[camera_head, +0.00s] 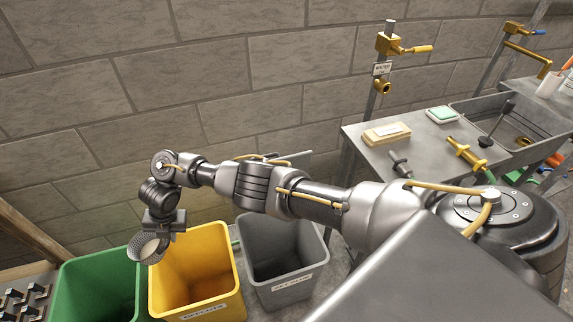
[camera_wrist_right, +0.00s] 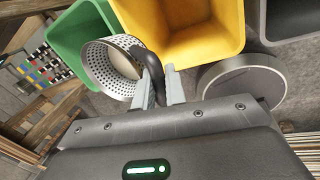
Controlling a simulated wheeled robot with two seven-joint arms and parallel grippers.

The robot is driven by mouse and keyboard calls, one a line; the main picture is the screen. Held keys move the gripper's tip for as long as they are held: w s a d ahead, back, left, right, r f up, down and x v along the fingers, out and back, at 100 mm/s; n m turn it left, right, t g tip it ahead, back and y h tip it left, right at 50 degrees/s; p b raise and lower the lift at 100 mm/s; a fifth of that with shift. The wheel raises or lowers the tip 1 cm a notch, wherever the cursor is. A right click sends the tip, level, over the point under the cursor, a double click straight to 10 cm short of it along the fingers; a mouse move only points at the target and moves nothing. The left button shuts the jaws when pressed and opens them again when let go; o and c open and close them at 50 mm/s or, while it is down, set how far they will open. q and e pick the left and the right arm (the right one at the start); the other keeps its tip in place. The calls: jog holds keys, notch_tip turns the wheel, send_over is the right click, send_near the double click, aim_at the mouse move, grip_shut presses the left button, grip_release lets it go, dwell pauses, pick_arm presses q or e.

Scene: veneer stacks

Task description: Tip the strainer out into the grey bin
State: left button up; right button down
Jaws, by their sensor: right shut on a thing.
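The strainer (camera_head: 148,247), a metal bowl with many small holes, hangs tilted above the gap between the green and yellow bins. It also shows in the right wrist view (camera_wrist_right: 97,72), with its black curved handle (camera_wrist_right: 148,58) between the fingers. My right gripper (camera_head: 160,222) is shut on that handle; its fingers also show in the right wrist view (camera_wrist_right: 160,88). The grey bin (camera_head: 288,287) stands right of the yellow bin, to the right of the strainer, partly behind my right arm. My left gripper is not in view.
The green bin (camera_head: 72,300) and yellow bin (camera_head: 228,302) stand in a row with the grey one. A metal bench with a sink (camera_head: 420,135) is at the right, with a brass tap (camera_head: 388,46) behind. A brick wall (camera_head: 240,70) closes the back. A round grey disc (camera_wrist_right: 242,90) lies near the bins.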

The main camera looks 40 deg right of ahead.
jog(key=shift+w+d+f+m, duration=0.2)
jog(key=shift+d+f+m, duration=0.2)
jog(key=shift+m, duration=0.4)
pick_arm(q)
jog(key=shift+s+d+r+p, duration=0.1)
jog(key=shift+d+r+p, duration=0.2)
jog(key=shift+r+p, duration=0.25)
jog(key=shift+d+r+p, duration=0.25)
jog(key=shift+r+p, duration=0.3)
pick_arm(e)
jog(key=s+d+f+m+h, duration=0.2)
jog(key=d+f+m, duration=0.5)
jog(key=m, duration=0.4)
jog(key=s+d+f+m+h, duration=0.2)
jog(key=s+d+f+m, duration=0.3)
jog(key=m, duration=0.7)
jog(key=shift+s+d+f+h, duration=0.3)
jog(key=shift+d+f, duration=1.05)
jog(key=shift+f, duration=0.8)
jog(key=shift+d, duration=0.1)
